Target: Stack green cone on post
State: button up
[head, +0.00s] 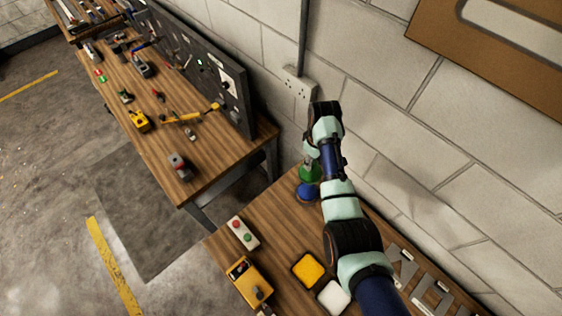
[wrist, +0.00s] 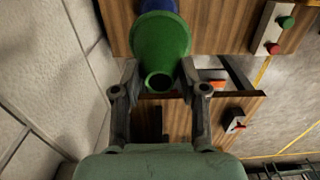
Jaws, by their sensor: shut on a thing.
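The green cone (head: 310,174) is at the end of my arm, near the table's far edge by the wall. In the wrist view, the green cone (wrist: 160,45) has its narrow end with a round hole towards me, between the two fingers of my gripper (wrist: 161,72), which is shut on it. A blue object (head: 307,192) is just below the green cone in the head view. Part of it also shows behind the cone's wide end in the wrist view (wrist: 158,5). I cannot tell whether the two touch. No post can be made out.
The wooden table (head: 275,215) bears a button box (head: 243,233) with red and green buttons, a yellow box (head: 250,282), and yellow (head: 308,270) and white (head: 333,297) square pads. The block wall (head: 375,130) is close on the right. A cluttered workbench (head: 160,165) stands left.

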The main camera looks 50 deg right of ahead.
jog(key=f+b, duration=0.4)
jog(key=shift+s+d, duration=0.25)
jog(key=shift+r, duration=0.1)
dwell(0.8)
jog(key=shift+f+b, duration=0.95)
jog(key=shift+f, duration=1.15)
dwell(1.4)
jog(key=shift+f+b, duration=1.7)
jog(key=shift+f, duration=0.7)
jog(key=shift+f+b, duration=1.4)
jog(key=shift+f, duration=0.45)
jog(key=o, duration=1.1)
